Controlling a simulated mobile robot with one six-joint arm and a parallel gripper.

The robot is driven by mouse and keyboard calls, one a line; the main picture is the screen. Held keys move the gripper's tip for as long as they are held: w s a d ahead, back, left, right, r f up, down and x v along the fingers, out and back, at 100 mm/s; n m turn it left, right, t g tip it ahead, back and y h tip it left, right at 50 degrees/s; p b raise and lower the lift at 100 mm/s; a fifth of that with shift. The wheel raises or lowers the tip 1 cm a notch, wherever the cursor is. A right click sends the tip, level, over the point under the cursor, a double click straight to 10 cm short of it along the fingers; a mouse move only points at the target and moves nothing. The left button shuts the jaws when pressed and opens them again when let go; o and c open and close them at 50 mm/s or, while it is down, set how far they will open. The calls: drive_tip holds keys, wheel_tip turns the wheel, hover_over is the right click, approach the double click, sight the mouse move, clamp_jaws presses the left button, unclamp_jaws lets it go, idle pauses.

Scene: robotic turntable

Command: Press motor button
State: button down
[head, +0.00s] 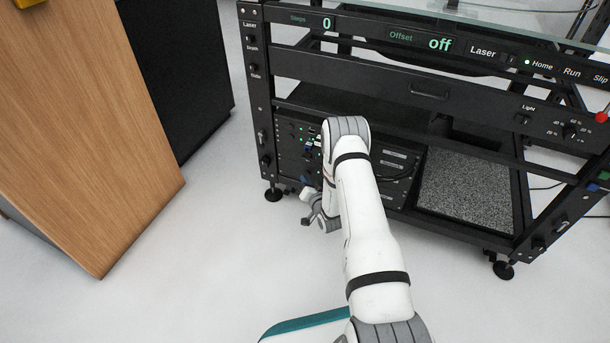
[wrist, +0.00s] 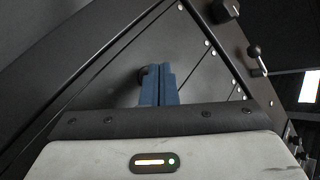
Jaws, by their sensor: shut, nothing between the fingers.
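My gripper (wrist: 158,82) shows in the wrist view with its two blue fingers together and nothing between them. The fingertips point at a dark panel. A small dark round part (wrist: 142,76), a button or knob, lies just behind and left of the fingertips and is partly hidden by them. I cannot tell whether they touch it. No label for the motor button is readable. In the head view my arm reaches down to the lower left of the black rack (head: 345,68), and the fingertips cannot be made out clearly there.
In the wrist view a black knob (wrist: 228,11) and a toggle lever (wrist: 256,58) stick out at upper right. In the head view a wooden cabinet (head: 85,130) stands at left. White floor (head: 200,250) is clear between it and the rack.

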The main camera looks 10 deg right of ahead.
drive_tip(key=shift+w+d+r, duration=0.35)
drive_tip(key=shift+w+d, duration=0.3)
drive_tip(key=shift+w, duration=0.05)
idle(0.8)
drive_tip(key=shift+s+a+p, duration=0.4)
drive_tip(key=shift+s+a, duration=0.3)
drive_tip(key=shift+s, duration=0.05)
drive_tip(key=s+a+p, duration=0.1)
drive_tip(key=s+a, duration=0.2)
drive_tip(key=s, duration=0.2)
drive_tip(key=shift+a, duration=0.3)
idle(2.1)
